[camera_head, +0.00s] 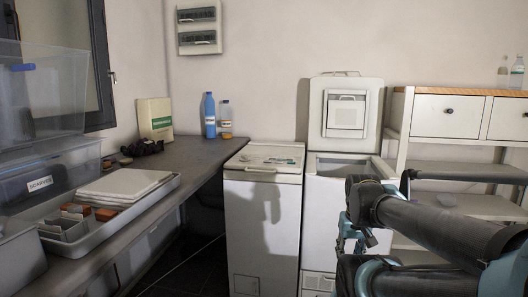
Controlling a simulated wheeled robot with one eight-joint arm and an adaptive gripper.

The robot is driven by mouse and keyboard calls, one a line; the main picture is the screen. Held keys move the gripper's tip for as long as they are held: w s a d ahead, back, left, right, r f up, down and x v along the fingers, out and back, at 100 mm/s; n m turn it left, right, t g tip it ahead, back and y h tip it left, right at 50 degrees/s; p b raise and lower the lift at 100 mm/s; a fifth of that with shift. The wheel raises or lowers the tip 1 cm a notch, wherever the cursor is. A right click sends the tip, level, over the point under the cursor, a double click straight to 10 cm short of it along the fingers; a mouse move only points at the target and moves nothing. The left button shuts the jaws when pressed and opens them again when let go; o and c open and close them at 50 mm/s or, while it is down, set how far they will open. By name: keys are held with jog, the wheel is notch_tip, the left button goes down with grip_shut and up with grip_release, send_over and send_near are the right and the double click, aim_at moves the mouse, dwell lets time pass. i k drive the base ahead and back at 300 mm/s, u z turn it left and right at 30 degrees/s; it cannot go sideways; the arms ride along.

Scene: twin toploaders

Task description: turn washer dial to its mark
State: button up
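Two white top-loading machines stand side by side at the centre. The left machine (263,220) has its lid shut. The right machine (313,215) has its lid (345,112) raised against the wall, and its top opening shows partly behind my arm. I cannot make out a dial or its mark on either machine. My arm comes in from the lower right. My gripper (355,238), with teal parts, is in front of the right machine and hides some of its front. Its fingers are small and partly covered by the arm, so their opening is unclear. I see nothing held in it.
A grey counter (190,165) runs along the left with a tray (160,200), clear bins (45,95) and two bottles (210,115). A white shelf unit with drawers (446,116) stands at the right behind my arm. Dark floor is open between counter and left machine.

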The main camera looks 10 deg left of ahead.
aim_at(244, 157)
jog(key=u, duration=0.15)
jog(key=i, duration=1.1)
jog(key=u, duration=0.35)
